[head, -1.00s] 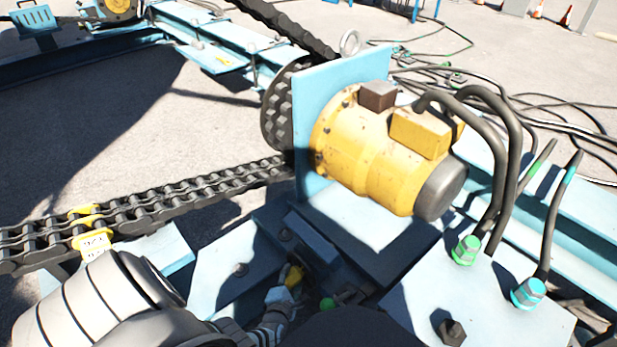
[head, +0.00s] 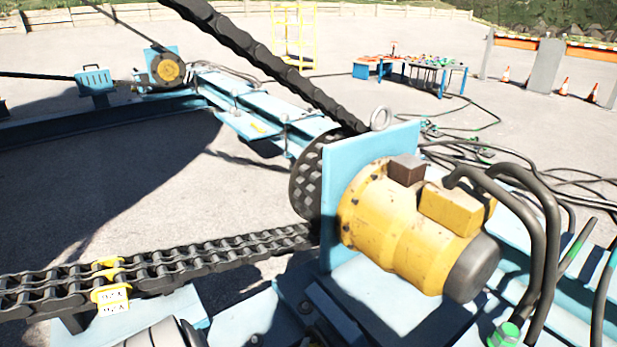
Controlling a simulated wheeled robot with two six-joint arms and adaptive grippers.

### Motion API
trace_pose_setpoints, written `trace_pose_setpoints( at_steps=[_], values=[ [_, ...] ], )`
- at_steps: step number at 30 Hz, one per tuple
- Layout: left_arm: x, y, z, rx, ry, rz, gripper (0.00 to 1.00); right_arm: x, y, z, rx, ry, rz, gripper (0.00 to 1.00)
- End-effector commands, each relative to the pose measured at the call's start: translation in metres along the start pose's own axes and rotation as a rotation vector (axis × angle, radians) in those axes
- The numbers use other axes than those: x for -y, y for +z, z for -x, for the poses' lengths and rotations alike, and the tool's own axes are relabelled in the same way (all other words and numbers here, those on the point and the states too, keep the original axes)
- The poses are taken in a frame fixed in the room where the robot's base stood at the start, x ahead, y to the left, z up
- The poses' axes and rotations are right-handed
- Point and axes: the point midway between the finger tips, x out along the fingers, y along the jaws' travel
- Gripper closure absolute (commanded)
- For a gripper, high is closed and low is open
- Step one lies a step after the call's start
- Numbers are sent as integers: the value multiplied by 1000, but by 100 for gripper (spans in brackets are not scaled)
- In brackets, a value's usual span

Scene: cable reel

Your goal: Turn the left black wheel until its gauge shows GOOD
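I see no gauge and no hand wheel that I can identify as the left black wheel. The only large black wheel-like part nearby is a toothed chain sprocket (head: 306,185) behind a blue plate (head: 338,180), beside a yellow motor (head: 400,235). Part of my arm shows at the bottom edge left of centre. Neither gripper is in view.
A heavy black chain (head: 165,262) runs left from the sprocket, with a yellow tagged link (head: 110,292) on it. Another chain rises to the upper left. Thick black hoses (head: 540,240) stand at the right. A blue table (head: 425,78) with small items and several cones stand far back.

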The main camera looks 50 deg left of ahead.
Motion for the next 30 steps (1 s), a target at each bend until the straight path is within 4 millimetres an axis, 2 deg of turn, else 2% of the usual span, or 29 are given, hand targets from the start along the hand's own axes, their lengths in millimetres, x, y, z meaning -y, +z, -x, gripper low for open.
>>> trace_pose_setpoints(
  at_steps=[8, 13, 17, 21, 24, 27, 30],
  values=[
    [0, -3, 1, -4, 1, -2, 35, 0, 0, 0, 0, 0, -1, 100],
    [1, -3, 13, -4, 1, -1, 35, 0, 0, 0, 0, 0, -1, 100],
    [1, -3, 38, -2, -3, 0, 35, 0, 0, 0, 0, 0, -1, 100],
    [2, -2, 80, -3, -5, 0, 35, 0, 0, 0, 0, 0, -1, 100],
    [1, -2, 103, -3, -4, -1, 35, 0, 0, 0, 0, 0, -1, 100],
    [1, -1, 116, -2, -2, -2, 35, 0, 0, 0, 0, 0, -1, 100],
    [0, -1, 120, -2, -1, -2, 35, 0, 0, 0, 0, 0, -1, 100]
  ],
)
